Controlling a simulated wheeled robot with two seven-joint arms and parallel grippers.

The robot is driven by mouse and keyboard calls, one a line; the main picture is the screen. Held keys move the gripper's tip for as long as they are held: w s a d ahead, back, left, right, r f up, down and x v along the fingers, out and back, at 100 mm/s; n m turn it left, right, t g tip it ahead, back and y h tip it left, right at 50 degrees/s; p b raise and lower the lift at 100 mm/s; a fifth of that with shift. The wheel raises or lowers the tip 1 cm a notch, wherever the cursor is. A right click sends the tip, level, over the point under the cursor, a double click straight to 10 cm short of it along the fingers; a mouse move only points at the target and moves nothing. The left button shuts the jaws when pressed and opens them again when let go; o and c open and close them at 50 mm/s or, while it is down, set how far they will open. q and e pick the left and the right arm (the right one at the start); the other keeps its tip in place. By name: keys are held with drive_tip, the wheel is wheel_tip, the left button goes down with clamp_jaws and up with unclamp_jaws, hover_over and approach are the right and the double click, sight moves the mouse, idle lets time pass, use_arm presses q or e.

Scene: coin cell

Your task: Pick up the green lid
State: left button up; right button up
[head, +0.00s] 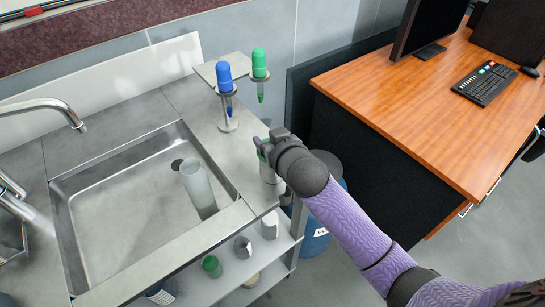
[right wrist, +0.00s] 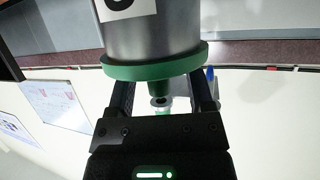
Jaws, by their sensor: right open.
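A metal cylinder container shows at the top of the right wrist view (right wrist: 150,30), with a dark marking on its side. A green lid (right wrist: 155,67) forms a wide rim on its end, with a narrower green part below it in the picture. My right gripper (right wrist: 163,88) is open, its two fingers on either side of that narrower part. I cannot tell whether they touch it. In the head view, my right gripper (head: 266,145) is over the container (head: 268,174) at the counter's right edge and mostly hides the green lid (head: 262,151). My left gripper is not in view.
A metal stand (head: 229,119) holding a blue-capped tube (head: 224,78) and a green-capped tube (head: 260,65) stands just behind my right gripper. A sink (head: 130,210) with a clear cylinder (head: 198,188) lies left. Bottles stand on a lower shelf (head: 225,275). A wooden desk (head: 430,100) is right.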

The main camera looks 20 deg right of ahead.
drive_tip(key=shift+w+f, duration=0.2)
drive_tip(key=shift+w, duration=0.25)
clamp_jaws()
drive_tip(key=shift+r, duration=0.1)
